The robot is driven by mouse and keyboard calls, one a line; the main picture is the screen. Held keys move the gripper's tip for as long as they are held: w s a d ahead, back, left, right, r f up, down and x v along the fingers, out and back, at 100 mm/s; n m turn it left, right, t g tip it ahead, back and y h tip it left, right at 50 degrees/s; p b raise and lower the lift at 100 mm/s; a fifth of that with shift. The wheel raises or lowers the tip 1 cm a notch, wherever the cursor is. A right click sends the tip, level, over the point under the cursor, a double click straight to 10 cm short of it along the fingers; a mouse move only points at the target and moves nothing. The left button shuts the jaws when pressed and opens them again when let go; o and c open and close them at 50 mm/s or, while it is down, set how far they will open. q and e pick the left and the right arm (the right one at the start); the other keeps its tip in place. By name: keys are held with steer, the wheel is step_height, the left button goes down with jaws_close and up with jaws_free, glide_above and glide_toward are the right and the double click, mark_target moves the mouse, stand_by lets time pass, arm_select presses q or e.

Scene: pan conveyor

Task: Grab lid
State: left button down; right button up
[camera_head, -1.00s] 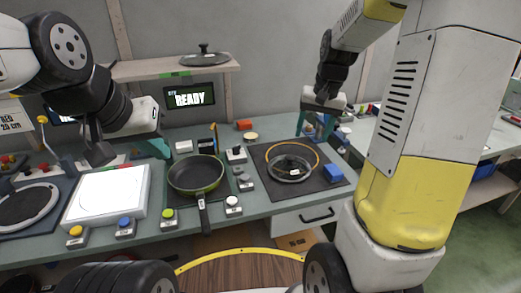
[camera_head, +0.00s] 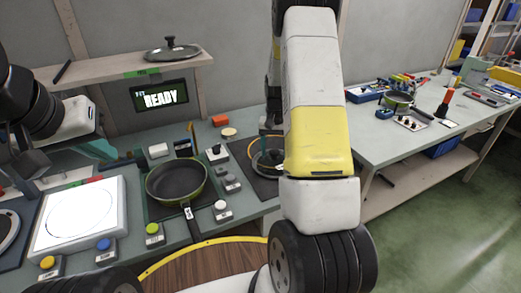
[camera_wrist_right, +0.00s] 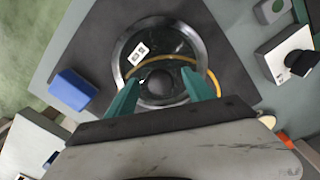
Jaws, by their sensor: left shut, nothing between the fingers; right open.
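A glass lid with a metal rim (camera_wrist_right: 124,63) lies on a dark mat in the right wrist view, with a dark knob (camera_wrist_right: 162,85) and a white label. In the head view the lid (camera_head: 262,160) is partly hidden behind my right arm. My right gripper (camera_wrist_right: 164,88) is open above the lid, its teal fingers on either side of the knob; contact cannot be told. My left gripper (camera_head: 110,152) is shut and empty, over the counter at the left. A second lid (camera_head: 172,51) sits on the shelf. A black pan (camera_head: 177,181) stands on the counter.
A blue block (camera_wrist_right: 72,89) lies on the mat beside the lid, and a yellow ring (camera_wrist_right: 213,83) passes by it. A white-topped plate (camera_head: 78,213) and several coloured buttons are near the pan. A side table (camera_head: 395,155) stands at the right.

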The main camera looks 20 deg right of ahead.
steer(key=shift+f, duration=0.6)
jaws_close()
steer(key=shift+r, duration=0.2)
